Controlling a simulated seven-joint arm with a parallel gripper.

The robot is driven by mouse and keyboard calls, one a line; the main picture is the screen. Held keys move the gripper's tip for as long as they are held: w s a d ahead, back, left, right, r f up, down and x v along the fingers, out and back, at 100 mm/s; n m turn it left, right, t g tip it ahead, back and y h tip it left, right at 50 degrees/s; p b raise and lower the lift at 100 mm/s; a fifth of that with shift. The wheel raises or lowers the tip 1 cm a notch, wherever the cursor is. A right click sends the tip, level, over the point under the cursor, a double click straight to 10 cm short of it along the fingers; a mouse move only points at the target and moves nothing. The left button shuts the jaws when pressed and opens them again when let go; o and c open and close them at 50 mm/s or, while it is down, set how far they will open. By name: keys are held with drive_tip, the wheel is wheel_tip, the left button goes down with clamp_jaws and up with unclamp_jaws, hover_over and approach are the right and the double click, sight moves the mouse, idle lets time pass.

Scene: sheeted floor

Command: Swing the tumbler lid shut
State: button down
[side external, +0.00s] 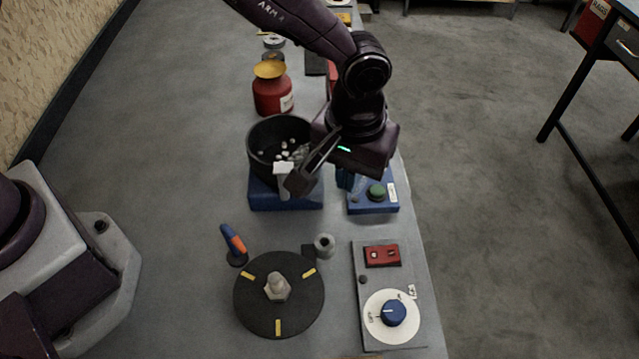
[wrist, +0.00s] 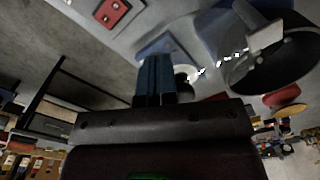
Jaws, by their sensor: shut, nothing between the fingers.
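The tumbler (side external: 262,165) is a black drum on a blue base (side external: 285,199), open at the top, with pale stones inside. It also shows at the upper right of the wrist view (wrist: 238,80), with a pale tab on its near side. I cannot make out the lid clearly; part of the drum's right side is hidden behind my arm. My gripper (side external: 348,180) is right of the drum, above a small blue box, its tips partly hidden. In the wrist view the blue fingers (wrist: 154,62) are together and hold nothing, apart from the drum.
The blue box (side external: 385,208) with a green knob stands right of the tumbler. A red jar (side external: 272,98) stands behind. In front are a black disc (side external: 255,310) with a nut, a blue-orange tool (side external: 234,240), and a dial panel (side external: 362,310). The bench's right edge is close.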

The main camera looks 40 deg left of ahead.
drive_tip(key=shift+w, duration=0.1)
drive_tip(key=shift+w+a, duration=0.25)
drive_tip(key=shift+w, duration=0.25)
drive_tip(key=shift+w+a, duration=0.2)
drive_tip(key=shift+w, duration=0.25)
drive_tip(key=shift+w+a, duration=0.75)
drive_tip(key=shift+w, duration=0.15)
drive_tip(key=shift+w+a, duration=0.65)
drive_tip(key=shift+a, duration=0.35)
